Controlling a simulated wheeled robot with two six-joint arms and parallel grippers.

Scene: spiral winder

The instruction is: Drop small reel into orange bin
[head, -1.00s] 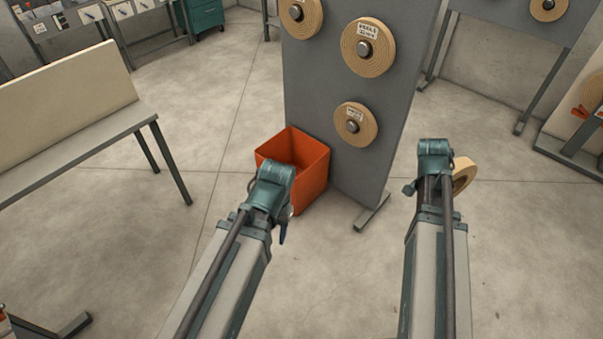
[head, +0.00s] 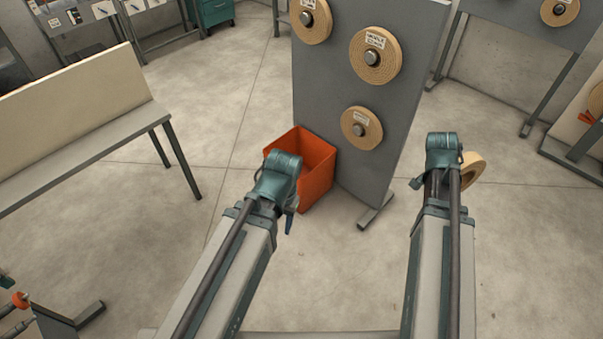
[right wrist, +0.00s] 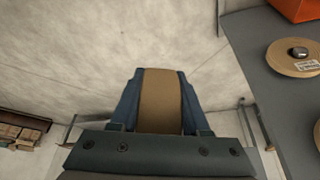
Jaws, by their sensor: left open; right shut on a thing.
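The small reel is a tan roll (head: 468,170) at the end of my right arm in the head view. It also shows in the right wrist view (right wrist: 161,100), between the two blue fingers. My right gripper (right wrist: 160,95) is shut on it and holds it above the floor, to the right of the grey panel. The orange bin (head: 317,172) stands on the floor at the panel's lower left, and my left arm partly hides it. My left gripper (head: 290,215) is open, in front of the bin; its fingers are mostly hidden behind the wrist.
The grey panel (head: 330,95) stands upright with several tan reels on pegs, one low (head: 361,128). A foot of the panel (head: 376,212) juts onto the floor. A bench (head: 100,150) stands at the left.

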